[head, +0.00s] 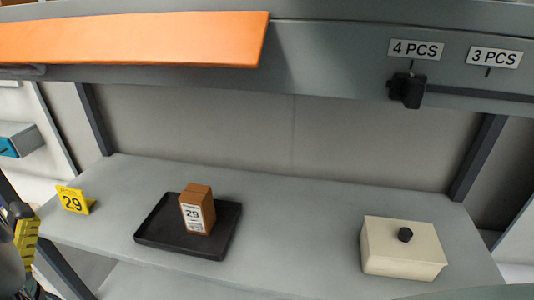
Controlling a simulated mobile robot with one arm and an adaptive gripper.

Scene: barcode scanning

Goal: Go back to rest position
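A dark grey and yellow ribbed part (25,240) at the left edge of the head view looks like part of my arm or gripper. It is cut off by the frame, so I cannot tell whether the gripper is open or holds anything. It is left of the black tray (150,238) and apart from it. A brown box (197,208) with a white label reading 29 and a barcode stands upright in the tray. A yellow marker (72,200) reading 29 stands on the grey table (300,225), left of the tray.
Signs reading 4 PCS (415,49) and 3 PCS (494,57) and an orange panel (130,38) are above. The table's middle is clear.

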